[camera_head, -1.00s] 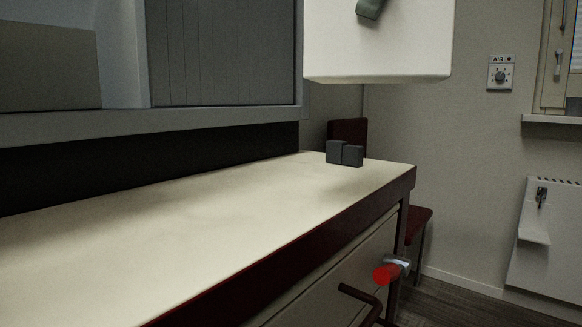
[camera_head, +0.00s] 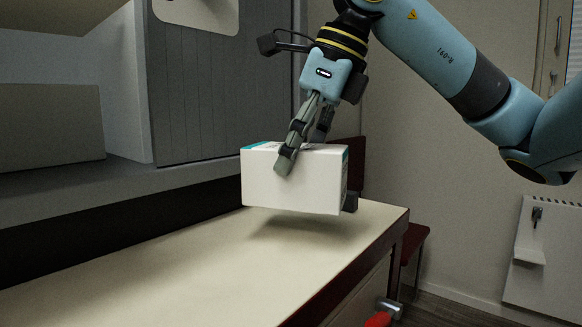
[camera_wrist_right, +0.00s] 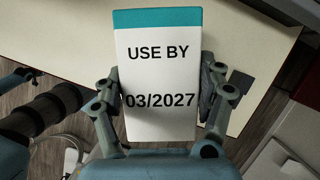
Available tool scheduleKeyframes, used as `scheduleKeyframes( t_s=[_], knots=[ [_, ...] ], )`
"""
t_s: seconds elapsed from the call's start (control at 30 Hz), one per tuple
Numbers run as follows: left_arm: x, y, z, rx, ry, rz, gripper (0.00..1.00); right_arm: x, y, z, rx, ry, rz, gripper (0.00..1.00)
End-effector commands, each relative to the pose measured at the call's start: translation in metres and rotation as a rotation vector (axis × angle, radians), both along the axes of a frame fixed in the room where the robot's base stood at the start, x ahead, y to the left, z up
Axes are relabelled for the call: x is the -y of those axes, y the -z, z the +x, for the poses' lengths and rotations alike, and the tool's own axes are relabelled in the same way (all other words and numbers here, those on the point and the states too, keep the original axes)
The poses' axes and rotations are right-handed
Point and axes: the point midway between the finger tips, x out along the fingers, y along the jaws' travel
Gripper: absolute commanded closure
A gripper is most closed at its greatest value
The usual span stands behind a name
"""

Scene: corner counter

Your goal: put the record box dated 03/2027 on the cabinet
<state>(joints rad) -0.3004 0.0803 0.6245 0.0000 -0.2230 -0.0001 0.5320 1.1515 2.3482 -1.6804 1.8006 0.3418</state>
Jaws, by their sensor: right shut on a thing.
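The record box (camera_head: 290,190) is white with a teal edge. In the right wrist view its top face (camera_wrist_right: 158,75) reads "USE BY 03/2027" under a teal band. My right gripper (camera_head: 302,150) comes down from above and is shut on the box, with a finger on each side. The box hangs over the cream top of the cabinet (camera_head: 190,262), with a soft shadow below it, so it looks a little above the surface.
A small dark grey block (camera_head: 351,201) stands on the top behind the box, mostly hidden. A grey shelf unit (camera_head: 200,85) rises at the back left. The top's front left area is clear. A red-ended handle (camera_head: 380,318) sticks out below the edge.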

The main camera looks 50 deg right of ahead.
Motion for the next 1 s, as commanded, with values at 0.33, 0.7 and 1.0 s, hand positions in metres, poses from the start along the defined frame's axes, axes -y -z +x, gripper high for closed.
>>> scheduleKeyframes(
  t_s=[0.33,0.7,1.0],
  knots=[
    [-0.001,0.006,0.0,-0.003,0.001,0.001,0.6,0.0,0.028,0.012,-0.011,0.0,-0.002,0.69],
    [-0.003,0.009,0.007,-0.001,0.001,0.004,0.6,0.0,0.049,0.012,-0.004,-0.001,0.0,0.69],
    [-0.004,0.012,0.006,-0.006,0.001,0.005,0.6,0.0,0.052,0.012,-0.004,-0.001,0.0,0.17]
  ],
)
